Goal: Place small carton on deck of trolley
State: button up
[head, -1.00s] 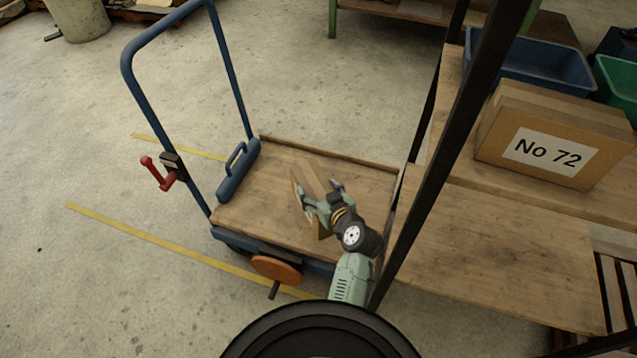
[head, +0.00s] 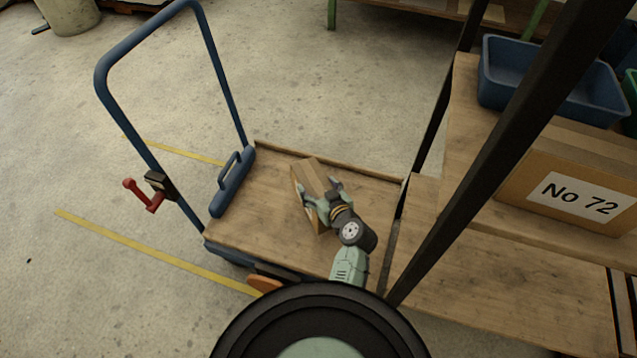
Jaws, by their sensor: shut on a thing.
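The small carton (head: 312,174) is a brown box with a lighter tape strip along its top. My gripper (head: 322,194) is shut on it, with a finger on each side. The near part of the carton is partly hidden by the fingers. The trolley has a blue push handle and a wooden deck (head: 262,217) with low raised edges. The carton shows over the middle-right part of the deck; I cannot tell whether it touches the boards.
A dark upright post (head: 478,160) stands right of my arm. Beyond it, a wooden shelf holds a large carton marked No 72 (head: 570,185) and a blue bin (head: 545,85). A blue bar-shaped part (head: 232,182) lies along the deck's left end. The deck's left part is clear.

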jog(key=shift+w+f, duration=0.15)
jog(key=shift+f, duration=2)
jog(key=o, duration=2)
jog(key=shift+f, duration=0.15)
jog(key=shift+c, duration=0.2)
